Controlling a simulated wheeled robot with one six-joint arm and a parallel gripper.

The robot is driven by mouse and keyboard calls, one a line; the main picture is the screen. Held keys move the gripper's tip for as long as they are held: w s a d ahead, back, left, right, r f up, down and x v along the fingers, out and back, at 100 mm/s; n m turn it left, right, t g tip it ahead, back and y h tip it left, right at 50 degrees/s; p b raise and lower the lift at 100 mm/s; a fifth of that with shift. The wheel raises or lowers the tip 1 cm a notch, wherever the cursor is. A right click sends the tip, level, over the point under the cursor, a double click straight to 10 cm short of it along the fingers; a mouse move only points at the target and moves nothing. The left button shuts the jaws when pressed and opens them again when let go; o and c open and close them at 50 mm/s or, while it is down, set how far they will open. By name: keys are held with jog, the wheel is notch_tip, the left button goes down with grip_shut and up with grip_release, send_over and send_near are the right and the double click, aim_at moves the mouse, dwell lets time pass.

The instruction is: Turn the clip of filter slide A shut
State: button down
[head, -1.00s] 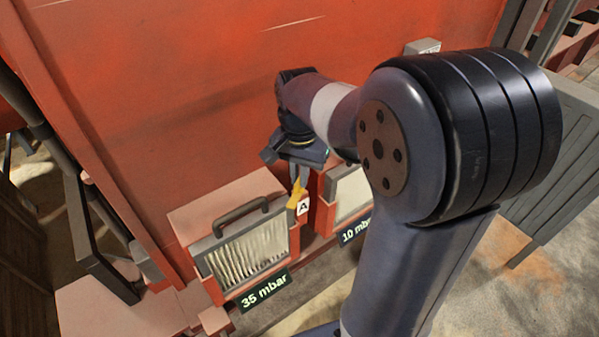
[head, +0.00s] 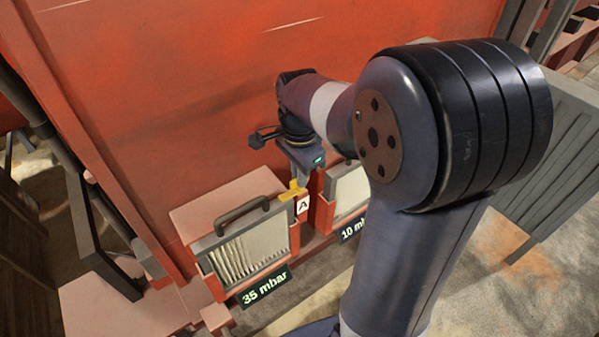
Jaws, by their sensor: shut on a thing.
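Filter slide A (head: 248,252) sits in its red housing, a pleated panel in a grey frame with a dark handle (head: 241,214) on top. The white label A (head: 303,204) is on the housing post at its right. The yellow clip (head: 293,191) is at the slide's upper right corner, its arm pointing left and slightly down toward the frame. My gripper (head: 297,180) comes down from above and is shut on the clip's upper part. The fingertips are small and partly hidden in the head view.
A sign reading 35 mbar (head: 265,287) is below slide A. The red wall (head: 190,110) rises close behind.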

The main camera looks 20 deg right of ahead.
dwell(0.3)
jog(key=c, duration=1.5)
grip_release()
jog(key=shift+c, duration=0.2)
jog(key=shift+r, duration=0.1)
notch_tip(320, 180, up, 11)
jog(key=shift+f, duration=0.2)
notch_tip(320, 180, down, 11)
jog(key=shift+r, duration=0.15)
jog(key=shift+n, duration=0.3)
